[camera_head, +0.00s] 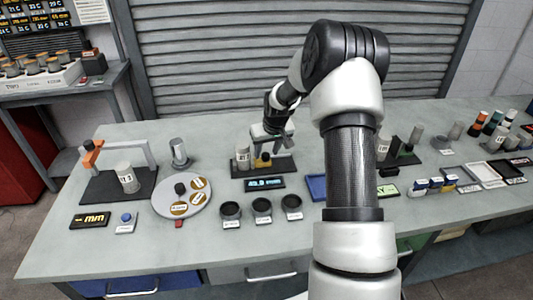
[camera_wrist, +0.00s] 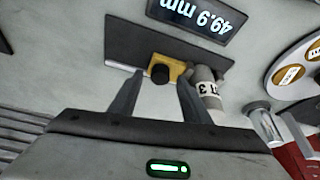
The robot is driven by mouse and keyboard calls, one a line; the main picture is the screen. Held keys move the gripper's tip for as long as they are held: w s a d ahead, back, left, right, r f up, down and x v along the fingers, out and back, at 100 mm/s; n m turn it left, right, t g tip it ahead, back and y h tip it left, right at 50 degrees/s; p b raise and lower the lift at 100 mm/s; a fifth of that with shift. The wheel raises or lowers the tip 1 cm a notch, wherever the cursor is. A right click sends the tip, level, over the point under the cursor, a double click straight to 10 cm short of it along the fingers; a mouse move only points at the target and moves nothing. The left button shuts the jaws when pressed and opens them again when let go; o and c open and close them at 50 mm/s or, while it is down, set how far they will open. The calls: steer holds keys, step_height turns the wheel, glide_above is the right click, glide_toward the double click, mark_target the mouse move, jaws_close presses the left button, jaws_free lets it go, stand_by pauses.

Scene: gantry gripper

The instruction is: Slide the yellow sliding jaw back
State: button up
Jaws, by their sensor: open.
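The yellow sliding jaw (camera_head: 263,161) sits on a dark base plate (camera_head: 284,167) at the middle of the bench. In the wrist view the yellow jaw (camera_wrist: 178,68) carries a black round knob (camera_wrist: 160,75). A grey labelled cylinder (camera_head: 242,158) stands beside the jaw; it also shows in the wrist view (camera_wrist: 206,88). My gripper (camera_head: 272,137) is above the plate with its fingers pointing down. In the wrist view my open gripper (camera_wrist: 161,88) has one finger on each side of the knob, with gaps showing. I cannot tell how high the fingertips are.
A display (camera_head: 265,183) stands in front of the plate and reads 49.9 mm in the wrist view (camera_wrist: 198,18). Several black cups (camera_head: 262,206) are nearer the front. A round turntable (camera_head: 160,200) is to the left. My arm hides part of the bench at right.

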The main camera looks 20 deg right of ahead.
steer(key=shift+w+f, duration=0.2)
steer(key=shift+f, duration=0.3)
jaws_close()
steer(key=shift+s+d, duration=0.25)
steer(key=shift+d, duration=0.8)
steer(key=shift+s+d, duration=0.2)
steer(key=shift+d, duration=0.85)
jaws_free()
steer(key=shift+d, duration=0.1)
